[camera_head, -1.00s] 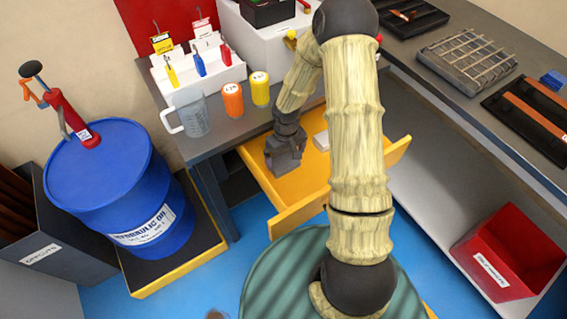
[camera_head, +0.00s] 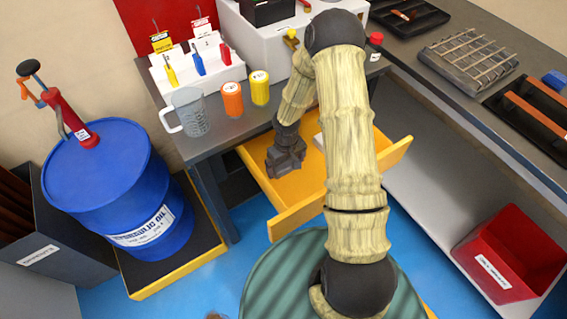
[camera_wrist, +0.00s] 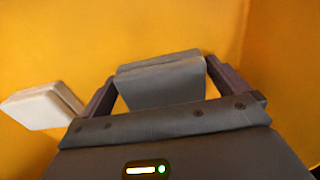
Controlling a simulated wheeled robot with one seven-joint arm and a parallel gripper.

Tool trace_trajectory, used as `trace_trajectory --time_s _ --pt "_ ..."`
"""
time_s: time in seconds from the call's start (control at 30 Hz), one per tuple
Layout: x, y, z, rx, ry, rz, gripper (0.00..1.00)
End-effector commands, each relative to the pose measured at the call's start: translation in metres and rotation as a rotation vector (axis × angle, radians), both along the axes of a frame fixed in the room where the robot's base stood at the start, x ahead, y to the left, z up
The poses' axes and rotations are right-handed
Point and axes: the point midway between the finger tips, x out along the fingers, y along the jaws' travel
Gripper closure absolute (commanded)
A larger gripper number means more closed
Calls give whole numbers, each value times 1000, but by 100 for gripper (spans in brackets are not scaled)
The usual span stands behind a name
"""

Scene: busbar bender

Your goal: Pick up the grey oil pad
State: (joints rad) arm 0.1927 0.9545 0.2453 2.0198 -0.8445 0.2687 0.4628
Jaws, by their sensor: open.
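The grey oil pad (camera_wrist: 160,80) is a soft-looking, folded or stacked grey block in the wrist view, lying in the yellow drawer (camera_head: 296,218). My gripper (camera_wrist: 158,84) is open in the wrist view. Its two dark fingers reach to either side of the pad, which shows between them; whether they touch it I cannot tell. In the head view my gripper (camera_head: 284,166) is low inside the open drawer and hides the pad. A white block (camera_wrist: 42,106) lies outside the left finger in the wrist view.
The drawer's yellow walls surround my gripper. On the bench above stand a clear jug (camera_head: 190,112), an orange can (camera_head: 232,99) and a yellow can (camera_head: 260,88). A blue drum (camera_head: 100,175) stands at left, and a red bin (camera_head: 510,255) at lower right.

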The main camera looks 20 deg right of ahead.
Motion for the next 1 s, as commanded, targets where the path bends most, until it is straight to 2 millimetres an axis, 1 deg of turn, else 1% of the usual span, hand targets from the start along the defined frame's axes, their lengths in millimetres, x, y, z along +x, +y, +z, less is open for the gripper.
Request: trace_trajectory --time_s 0.07,0.2,0.23,0.5,0.67,0.77,0.87,1.0 --pt "0 0 0 0 0 0 2" --pt "0 0 0 0 0 0 29" --pt "0 0 0 0 0 0 31" --pt "0 0 1 0 0 0 31" --pt "0 0 12 0 -1 -2 31" --pt "0 0 28 0 -2 -1 31" --pt "1 -1 49 -1 -3 -3 31" --pt "1 -1 87 1 -5 -3 31"
